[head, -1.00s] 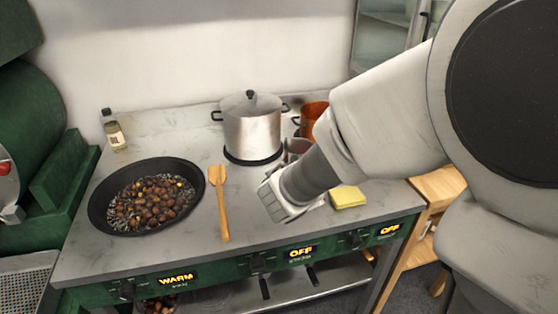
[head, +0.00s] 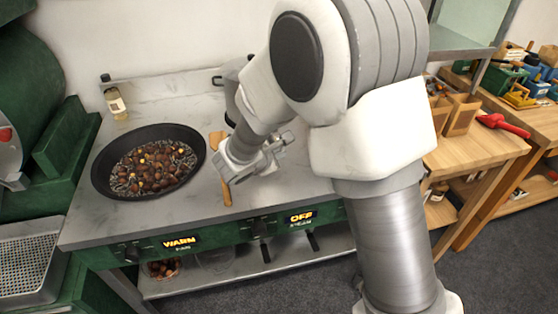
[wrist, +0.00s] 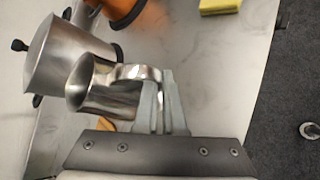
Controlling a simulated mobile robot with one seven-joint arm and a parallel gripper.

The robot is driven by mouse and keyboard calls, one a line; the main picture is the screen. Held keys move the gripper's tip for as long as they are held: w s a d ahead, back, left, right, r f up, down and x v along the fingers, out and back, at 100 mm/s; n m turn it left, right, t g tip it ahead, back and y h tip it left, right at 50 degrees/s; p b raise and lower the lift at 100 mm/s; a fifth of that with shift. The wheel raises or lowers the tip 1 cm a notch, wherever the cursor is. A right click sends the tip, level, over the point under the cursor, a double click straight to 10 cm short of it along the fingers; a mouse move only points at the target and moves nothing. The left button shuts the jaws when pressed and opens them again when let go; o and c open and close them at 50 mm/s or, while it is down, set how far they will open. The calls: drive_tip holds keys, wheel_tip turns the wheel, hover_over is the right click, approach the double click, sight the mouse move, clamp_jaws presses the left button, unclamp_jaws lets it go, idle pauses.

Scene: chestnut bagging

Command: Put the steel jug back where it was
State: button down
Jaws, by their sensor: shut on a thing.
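The steel jug (wrist: 100,92) is a small shiny metal jug in the wrist view. My gripper (wrist: 160,88) is shut on its handle side. The jug's mouth faces the same way as the lid of the pot beside it, so it looks roughly upright. In the head view my gripper (head: 276,148) is over the worktop, right of the pan. My arm hides the jug there. I cannot tell whether the jug's base touches the worktop.
A lidded steel pot (wrist: 62,58) stands close to the jug, with an orange pot (wrist: 122,8) beyond. A yellow sponge (wrist: 220,5) lies on the worktop (head: 190,212). A black pan of chestnuts (head: 108,185) and a wooden spatula (head: 227,192) are at left.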

drive_tip(key=shift+w+f+b, duration=0.1)
drive_tip(key=shift+f+b, duration=0.2)
drive_tip(key=shift+f, duration=1.75)
drive_tip(key=shift+f+b, duration=0.2)
drive_tip(key=shift+b, duration=0.1)
drive_tip(key=c, duration=1)
unclamp_jaws()
drive_tip(key=shift+r, duration=0.2)
